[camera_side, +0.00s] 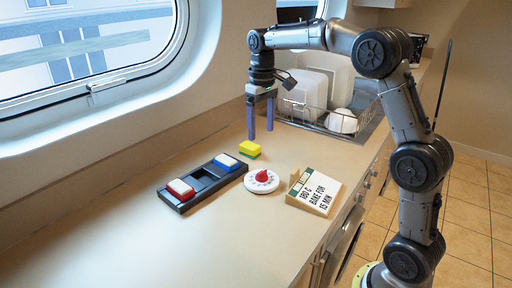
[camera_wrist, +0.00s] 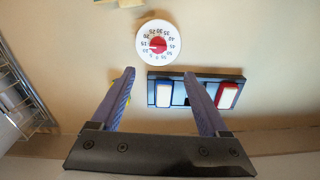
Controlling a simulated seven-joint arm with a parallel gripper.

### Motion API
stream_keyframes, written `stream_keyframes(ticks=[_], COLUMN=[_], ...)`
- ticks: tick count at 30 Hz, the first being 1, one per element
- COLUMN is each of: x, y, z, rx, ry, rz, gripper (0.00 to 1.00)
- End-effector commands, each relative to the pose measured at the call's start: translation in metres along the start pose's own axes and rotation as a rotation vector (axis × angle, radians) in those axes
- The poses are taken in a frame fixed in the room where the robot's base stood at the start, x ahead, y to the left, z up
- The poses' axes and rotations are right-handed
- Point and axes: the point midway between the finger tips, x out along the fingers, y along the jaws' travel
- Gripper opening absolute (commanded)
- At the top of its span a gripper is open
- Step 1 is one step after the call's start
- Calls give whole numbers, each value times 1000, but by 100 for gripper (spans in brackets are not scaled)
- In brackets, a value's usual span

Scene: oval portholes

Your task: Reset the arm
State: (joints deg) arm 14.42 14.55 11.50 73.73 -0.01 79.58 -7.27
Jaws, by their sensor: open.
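My gripper (camera_side: 260,134) hangs above the counter near the dish rack, its two bluish fingers pointing down, apart and empty. In the wrist view my gripper (camera_wrist: 159,73) has its fingers spread with nothing held between them. A black tray (camera_side: 202,180) on the counter holds a red-and-white block (camera_side: 181,189) at its near end and a blue-and-white block (camera_side: 226,162) at its far end. The tray's middle is dark and looks empty. A yellow-and-green sponge-like block (camera_side: 250,149) lies beyond the tray, close to my fingers in the picture.
A white dial with a red knob (camera_side: 262,181) lies right of the tray. A sign board reading "180 C bake for 15 min" (camera_side: 314,192) is farther right. A wire dish rack (camera_side: 320,122) with white dishes stands behind. The counter's near left is clear.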

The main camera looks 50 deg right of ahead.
Motion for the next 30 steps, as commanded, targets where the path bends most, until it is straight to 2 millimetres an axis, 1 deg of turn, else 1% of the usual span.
stream_keyframes(ticks=[1,2,3,5,7,10,14,15,17,18,19,21,23,24,27,30], x=[-14,-23,-35,-52,-69,-84,-91,-90,-85,-80,-76,-62,-49,-39,-15,5], y=[-5,-8,-14,-23,-35,-49,-63,-66,-70,-72,-74,-76,-77,-78,-78,-77], z=[2,4,11,28,52,90,140,156,179,194,205,229,246,256,274,284], rx=[-11,-18,-28,-47,-70,-97,-127,-134,-144,-149,-153,-160,-163,-163,-158,-145], ry=[33,50,73,102,142,199,274,296,330,352,369,402,428,442,464,467], rz=[4,6,8,10,12,13,10,8,5,2,-1,-7,-13,-16,-23,-27], gripper=[78,78,78,78,78,78,78,78,78,78,78,78,78,78,78,78])
